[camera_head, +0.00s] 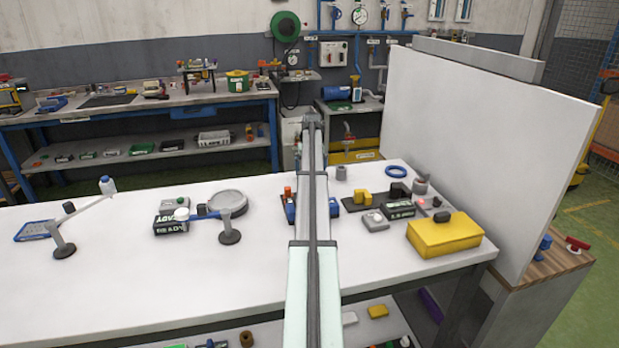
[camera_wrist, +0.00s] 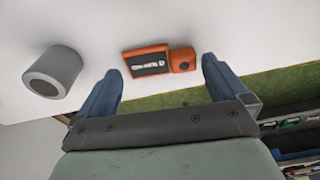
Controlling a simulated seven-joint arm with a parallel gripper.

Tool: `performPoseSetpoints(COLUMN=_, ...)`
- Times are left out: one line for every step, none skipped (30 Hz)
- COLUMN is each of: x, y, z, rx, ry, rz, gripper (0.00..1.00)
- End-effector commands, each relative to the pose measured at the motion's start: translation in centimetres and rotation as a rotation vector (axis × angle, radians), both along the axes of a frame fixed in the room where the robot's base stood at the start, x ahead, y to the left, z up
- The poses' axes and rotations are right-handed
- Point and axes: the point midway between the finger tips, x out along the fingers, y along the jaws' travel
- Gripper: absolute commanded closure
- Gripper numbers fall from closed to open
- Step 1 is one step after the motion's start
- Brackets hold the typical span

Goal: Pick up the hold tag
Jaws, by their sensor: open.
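An orange piece with a dark label and white lettering (camera_wrist: 148,63) lies on the white bench in the wrist view. It looks like the hold tag, but I cannot read the lettering. Its smaller end has a dark round spot. My gripper (camera_wrist: 160,85) is open, with one blue finger on either side of the piece's lower edge in the picture. Nothing is held between the fingers, and I see no contact. In the head view my own arm hides most of this area, so I cannot make out the tag there.
A grey cylinder (camera_wrist: 53,72) stands left of the fingers. In the head view, a yellow box (camera_head: 444,236), a blue ring (camera_head: 396,171) and small parts lie right of my arm. A white panel (camera_head: 490,140) borders the right side. The bench's front left is clear.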

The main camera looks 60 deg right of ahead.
Motion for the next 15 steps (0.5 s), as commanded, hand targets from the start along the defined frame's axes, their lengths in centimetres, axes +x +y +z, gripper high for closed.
performPoseSetpoints(x=0.07, y=-0.06, z=-0.64, rx=0.001, ry=0.001, rz=0.001, gripper=0.00)
performPoseSetpoints(x=0.10, y=-0.07, z=-0.90, rx=0.001, ry=0.001, rz=0.001, gripper=0.00)
performPoseSetpoints(x=0.12, y=-0.10, z=-1.15, rx=0.000, ry=0.000, rz=0.001, gripper=0.00)
performPoseSetpoints(x=0.14, y=-0.12, z=-1.28, rx=0.000, ry=0.000, rz=0.001, gripper=0.00)
performPoseSetpoints(x=0.15, y=-0.13, z=-1.35, rx=0.000, ry=0.000, rz=0.001, gripper=0.00)
performPoseSetpoints(x=0.15, y=-0.13, z=-1.38, rx=0.000, ry=0.000, rz=0.001, gripper=0.00)
performPoseSetpoints(x=0.15, y=-0.14, z=-1.36, rx=-0.001, ry=-0.001, rz=0.001, gripper=0.00)
performPoseSetpoints(x=0.15, y=-0.14, z=-1.35, rx=-0.001, ry=-0.001, rz=0.001, gripper=0.00)
performPoseSetpoints(x=0.15, y=-0.14, z=-1.34, rx=-0.001, ry=-0.001, rz=0.001, gripper=0.00)
performPoseSetpoints(x=0.16, y=-0.13, z=-1.34, rx=-0.001, ry=-0.001, rz=0.001, gripper=0.00)
performPoseSetpoints(x=0.16, y=-0.13, z=-1.34, rx=-0.001, ry=-0.001, rz=0.001, gripper=0.02)
performPoseSetpoints(x=0.16, y=-0.13, z=-1.33, rx=-0.001, ry=-0.001, rz=0.001, gripper=0.06)
performPoseSetpoints(x=0.16, y=-0.13, z=-1.33, rx=-0.001, ry=-0.001, rz=0.001, gripper=0.09)
performPoseSetpoints(x=0.16, y=-0.13, z=-1.33, rx=-0.001, ry=-0.001, rz=0.001, gripper=0.11)
performPoseSetpoints(x=0.16, y=-0.13, z=-1.33, rx=-0.001, ry=-0.001, rz=0.001, gripper=0.15)
